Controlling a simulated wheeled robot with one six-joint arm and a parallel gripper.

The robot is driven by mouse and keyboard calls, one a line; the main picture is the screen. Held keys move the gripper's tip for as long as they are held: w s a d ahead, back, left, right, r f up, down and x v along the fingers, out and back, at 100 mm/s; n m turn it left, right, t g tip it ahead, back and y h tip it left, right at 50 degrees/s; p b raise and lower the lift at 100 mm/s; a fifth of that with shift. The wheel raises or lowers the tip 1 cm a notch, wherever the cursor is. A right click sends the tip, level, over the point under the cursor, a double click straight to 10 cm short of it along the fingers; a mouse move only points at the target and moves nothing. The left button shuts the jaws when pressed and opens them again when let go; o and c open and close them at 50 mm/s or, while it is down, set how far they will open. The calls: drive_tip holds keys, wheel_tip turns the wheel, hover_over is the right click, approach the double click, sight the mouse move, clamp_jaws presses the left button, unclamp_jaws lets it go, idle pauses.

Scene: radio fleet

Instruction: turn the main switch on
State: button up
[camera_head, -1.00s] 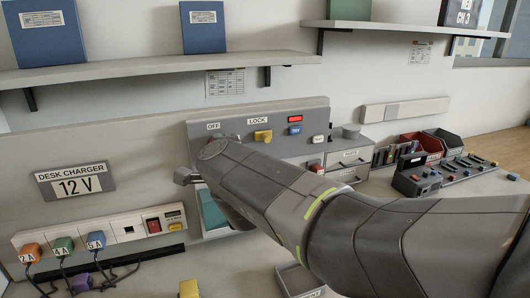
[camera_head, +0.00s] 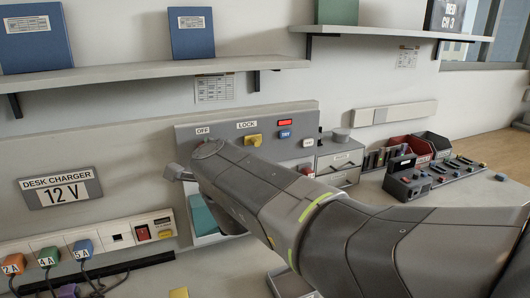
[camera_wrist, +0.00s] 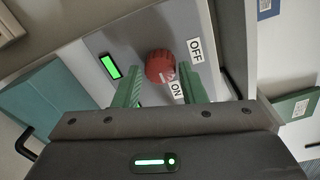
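The main switch is a round red knob (camera_wrist: 160,66) on a grey panel in the wrist view, with an OFF label (camera_wrist: 195,50) and an ON label (camera_wrist: 177,91) beside it. My gripper (camera_wrist: 158,76) is open, its two green fingers on either side of the knob, with a visible gap at the left finger. Which label the knob points to is too small to tell. A green lamp (camera_wrist: 110,66) glows left of the knob. In the head view my arm hides the knob; the OFF label (camera_head: 203,130) shows above my wrist.
A charger strip (camera_head: 115,238) with plugs is at left. Drawers (camera_head: 340,161) and a console (camera_head: 408,180) stand right.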

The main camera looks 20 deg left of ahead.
drive_tip(key=shift+o, duration=1.2)
drive_tip(key=shift+s+d+r, duration=0.1)
drive_tip(key=p+v, duration=0.5)
drive_tip(key=v, duration=0.8)
drive_tip(key=shift+s+d+p, duration=0.15)
drive_tip(key=shift+d+p, duration=0.05)
drive_tip(key=shift+p, duration=0.2)
drive_tip(key=shift+a, duration=0.1)
drive_tip(key=b+x, duration=0.5)
drive_tip(key=x, duration=0.8)
drive_tip(key=shift+w+a+b, duration=0.2)
drive_tip(key=shift+w+b, duration=0.1)
drive_tip(key=shift+b, duration=0.1)
